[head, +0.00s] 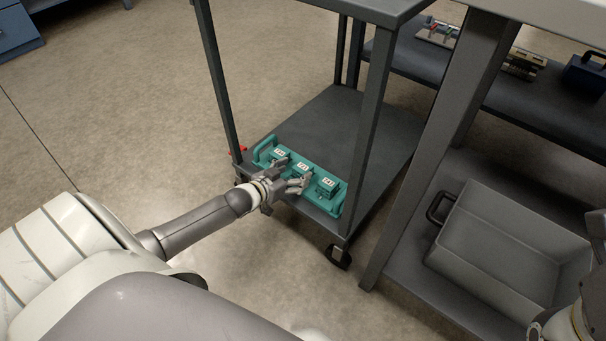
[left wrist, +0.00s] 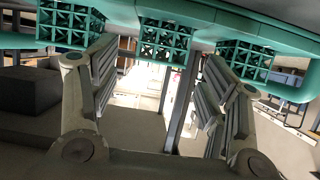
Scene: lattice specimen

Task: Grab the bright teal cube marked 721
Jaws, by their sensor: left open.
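A teal tray (head: 264,150) with a handle at its end sits on the low shelf of a grey cart. It holds three teal lattice cubes with white number labels. The middle cube (head: 304,171) seems to read 721; the labels are small. In the left wrist view the middle lattice cube (left wrist: 163,42) shows beyond and between my fingers, with a cube on each side. My left gripper (head: 297,177) is open at the tray's near side, close to the middle cube; the left wrist view (left wrist: 150,88) shows nothing between its fingers. My right arm shows partly at the lower right; its fingers are unclear.
The cart's upright posts (head: 367,130) and top shelf (head: 372,8) stand around the tray. A grey bin (head: 475,262) with a dark handle sits on a neighbouring low shelf. A dark bench (head: 420,65) behind holds small items.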

